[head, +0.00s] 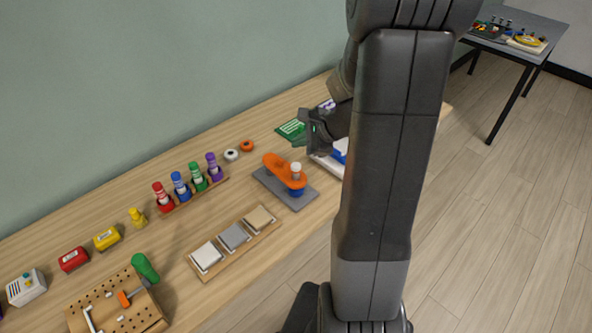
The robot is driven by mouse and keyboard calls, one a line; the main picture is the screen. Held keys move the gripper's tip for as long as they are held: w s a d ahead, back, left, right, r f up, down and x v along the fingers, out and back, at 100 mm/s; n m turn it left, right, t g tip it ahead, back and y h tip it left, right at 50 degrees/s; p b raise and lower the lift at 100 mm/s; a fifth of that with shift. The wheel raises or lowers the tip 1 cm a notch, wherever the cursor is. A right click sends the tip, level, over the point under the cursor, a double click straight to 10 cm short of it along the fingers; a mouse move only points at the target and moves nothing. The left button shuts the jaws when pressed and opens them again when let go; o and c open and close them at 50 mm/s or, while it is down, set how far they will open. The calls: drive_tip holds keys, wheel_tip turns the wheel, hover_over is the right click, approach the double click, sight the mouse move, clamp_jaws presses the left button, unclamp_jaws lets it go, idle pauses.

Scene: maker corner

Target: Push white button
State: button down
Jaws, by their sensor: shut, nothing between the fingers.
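A wooden strip (237,244) lies near the front edge of the bench and carries three square pads. The white pad (207,255) is at its left end, beside a grey one (234,236) and a beige one (259,218). The white pad looks raised and nothing touches it. My gripper (306,134) is shut and empty over the right part of the bench, well to the right of and farther back than the strip. My arm hides part of the bench's right end.
A pegboard block (150,320) with a green-handled tool (145,267) is at left. Bare wood surrounds the strip.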

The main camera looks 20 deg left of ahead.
sight(300, 167)
drive_tip(key=shift+f+b, duration=1.9)
drive_tip(key=shift+f, duration=0.8)
drive_tip(key=shift+f, duration=0.1)
drive_tip(key=shift+f+b, duration=0.3)
drive_tip(key=shift+b, duration=0.05)
drive_tip(key=shift+f+b, duration=0.55)
drive_tip(key=shift+f, duration=0.05)
idle(0.3)
drive_tip(key=shift+r, duration=0.15)
drive_tip(key=shift+r+p, duration=0.8)
drive_tip(key=shift+r, duration=0.05)
drive_tip(key=shift+r, duration=0.15)
wheel_tip(300, 167, up, 5)
drive_tip(key=p, duration=0.4)
